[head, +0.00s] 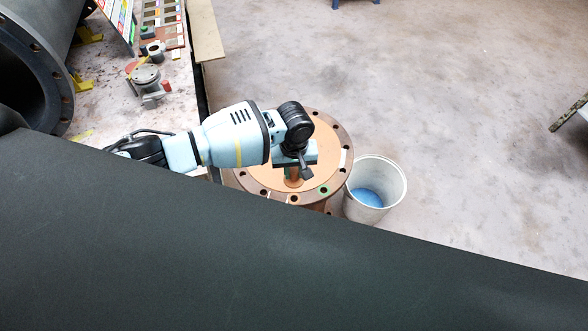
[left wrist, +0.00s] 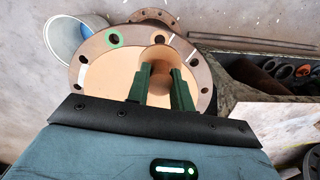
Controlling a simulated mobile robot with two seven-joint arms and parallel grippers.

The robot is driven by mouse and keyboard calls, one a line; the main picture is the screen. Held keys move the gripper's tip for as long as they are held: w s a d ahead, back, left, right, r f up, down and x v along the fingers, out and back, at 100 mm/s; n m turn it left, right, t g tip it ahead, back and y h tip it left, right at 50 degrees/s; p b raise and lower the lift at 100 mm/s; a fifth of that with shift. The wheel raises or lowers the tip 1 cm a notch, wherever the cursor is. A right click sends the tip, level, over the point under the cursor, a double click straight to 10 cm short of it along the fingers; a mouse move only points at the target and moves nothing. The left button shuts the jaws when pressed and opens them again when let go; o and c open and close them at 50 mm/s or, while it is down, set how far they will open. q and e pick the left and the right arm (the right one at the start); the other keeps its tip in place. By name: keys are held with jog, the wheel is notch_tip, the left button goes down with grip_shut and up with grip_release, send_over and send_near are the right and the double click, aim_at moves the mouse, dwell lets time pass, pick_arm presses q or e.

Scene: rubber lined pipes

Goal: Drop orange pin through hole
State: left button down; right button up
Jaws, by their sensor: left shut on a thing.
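The round orange-tan flange (head: 325,135) has bolt holes around its brown rim. A green-ringed hole (head: 323,190) is at its near right edge and shows at the upper left of the flange in the left wrist view (left wrist: 114,39). Another dark hole (left wrist: 160,39) is beside it. My left gripper (head: 293,176) is over the near part of the flange. Its two green fingers (left wrist: 161,72) are shut on the orange-brown pin (left wrist: 158,88). I cannot tell whether the pin's lower end touches the flange. My right gripper is not in view.
A white bucket (head: 385,170) with a blue bottom stands right of the flange. A large dark pipe (head: 45,65) is at the upper left, beside a bench with small fittings (head: 148,82). A dark surface fills the foreground. The floor to the right is mostly clear.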

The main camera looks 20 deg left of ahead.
aim_at(294, 180)
pick_arm(q)
jog(key=shift+r, duration=0.15)
jog(key=shift+s+f+b, duration=0.1)
jog(key=shift+f+b, duration=0.2)
jog(key=shift+f, duration=1.2)
jog(key=shift+f+b, duration=0.3)
jog(key=shift+f, duration=0.7)
jog(key=shift+f+b, duration=0.5)
jog(key=shift+f, duration=0.95)
jog(key=shift+f+b, duration=0.6)
jog(key=shift+f, duration=1.1)
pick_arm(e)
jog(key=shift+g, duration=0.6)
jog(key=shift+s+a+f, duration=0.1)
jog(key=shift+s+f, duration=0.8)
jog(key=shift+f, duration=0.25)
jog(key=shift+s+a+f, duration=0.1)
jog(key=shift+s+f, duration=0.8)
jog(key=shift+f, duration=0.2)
pick_arm(q)
jog(key=shift+f, duration=0.3)
jog(key=c, duration=1.1)
grip_release()
jog(key=shift+c, duration=0.2)
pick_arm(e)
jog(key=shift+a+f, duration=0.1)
pick_arm(q)
jog(key=shift+r, duration=0.1)
